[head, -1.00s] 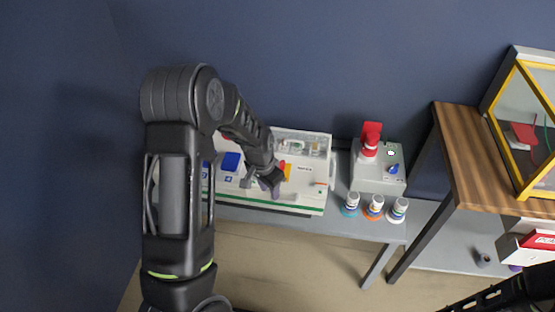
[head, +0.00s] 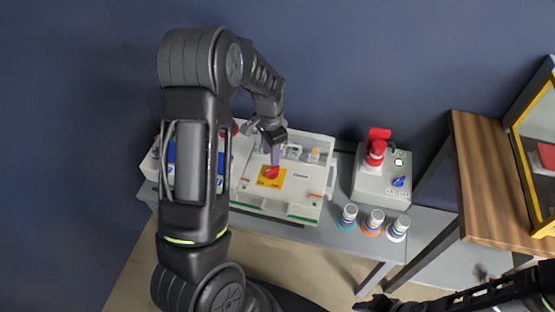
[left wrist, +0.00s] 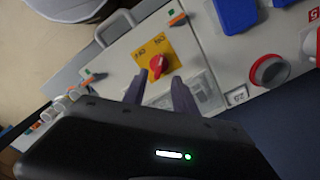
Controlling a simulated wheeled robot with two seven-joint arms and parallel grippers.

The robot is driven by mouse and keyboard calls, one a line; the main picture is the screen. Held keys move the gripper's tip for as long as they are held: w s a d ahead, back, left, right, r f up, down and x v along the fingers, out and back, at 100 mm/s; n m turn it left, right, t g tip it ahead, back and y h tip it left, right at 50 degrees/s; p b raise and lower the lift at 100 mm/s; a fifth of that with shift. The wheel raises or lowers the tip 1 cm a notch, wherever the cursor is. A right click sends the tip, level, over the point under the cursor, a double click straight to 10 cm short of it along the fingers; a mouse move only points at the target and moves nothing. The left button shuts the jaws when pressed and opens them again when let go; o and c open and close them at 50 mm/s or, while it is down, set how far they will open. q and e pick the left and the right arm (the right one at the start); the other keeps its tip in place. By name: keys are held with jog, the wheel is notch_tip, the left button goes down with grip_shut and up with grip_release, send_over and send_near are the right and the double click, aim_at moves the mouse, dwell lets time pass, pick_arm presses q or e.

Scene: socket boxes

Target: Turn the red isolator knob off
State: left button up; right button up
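The red isolator knob (head: 272,172) sits on a yellow plate (head: 264,182) on the white socket box (head: 300,200). In the left wrist view the knob (left wrist: 157,67) shows in front of the yellow plate (left wrist: 150,50), which carries lettering too small to read surely. My left gripper (head: 268,148) is just behind the knob in the head view. In the left wrist view its two dark fingers (left wrist: 159,90) are apart with nothing between them, pointing toward the knob, which lies just past their tips. My right arm's dark end (head: 380,303) shows at the bottom edge; its fingers are unclear.
A grey box (head: 380,180) with a red switch (head: 376,152) and a blue knob (head: 399,181) stands to the right. Three small bottles (head: 372,222) stand before it. A wooden table (head: 490,170) is further right.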

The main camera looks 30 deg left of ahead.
aim_at(271, 169)
pick_arm(q)
jog(key=shift+s+r, duration=0.1)
jog(key=shift+s, duration=0.1)
jog(key=shift+f+p, duration=0.5)
jog(key=shift+f, duration=3.5)
jog(key=shift+c, duration=0.2)
grip_shut()
